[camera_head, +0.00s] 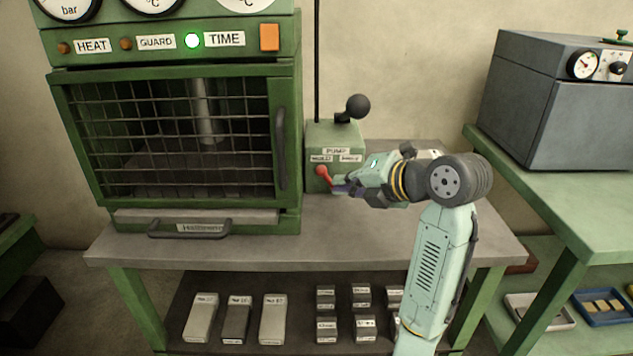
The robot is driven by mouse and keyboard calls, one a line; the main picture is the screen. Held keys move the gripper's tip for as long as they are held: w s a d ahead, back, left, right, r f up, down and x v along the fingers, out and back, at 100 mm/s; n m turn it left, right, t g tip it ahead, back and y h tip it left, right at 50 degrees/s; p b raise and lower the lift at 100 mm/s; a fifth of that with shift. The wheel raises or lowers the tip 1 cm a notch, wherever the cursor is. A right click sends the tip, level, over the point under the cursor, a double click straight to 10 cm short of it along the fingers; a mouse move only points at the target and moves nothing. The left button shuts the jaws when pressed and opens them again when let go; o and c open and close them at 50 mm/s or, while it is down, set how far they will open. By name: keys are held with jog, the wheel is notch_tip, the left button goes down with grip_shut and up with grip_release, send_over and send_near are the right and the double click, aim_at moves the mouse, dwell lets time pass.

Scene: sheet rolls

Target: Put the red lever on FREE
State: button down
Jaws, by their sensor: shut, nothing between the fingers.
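The red lever (323,172) is on the front face of the green pump box (343,138), below the PUMP label. Its red knob shows at the left, under the left one of two small labels that look like HOLD and FREE, though the print is too small to read surely. The lever's arm slants down to the right towards my gripper. My gripper (338,188) is shut and empty, its tips at the lower right of the lever. I cannot tell whether the tips touch the lever. The fingers hide part of the box's lower right front.
A black ball-ended handle (357,107) rises from the pump box. The green press with a wire-mesh guard (180,135) stands close at the left. The grey bench top (420,232) is clear in front of the box. A grey cabinet (560,100) stands on the right table.

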aim_at(328, 178)
jog(key=p+x, duration=0.2)
jog(key=x, duration=0.6)
jog(key=shift+w+a, duration=0.2)
jog(key=shift+a, duration=0.05)
jog(key=shift+x, duration=0.8)
jog(key=shift+w+d+f, duration=0.15)
jog(key=shift+d+r+y+b, duration=0.1)
jog(key=shift+r+y+b, duration=0.15)
jog(key=shift+y+b, duration=0.1)
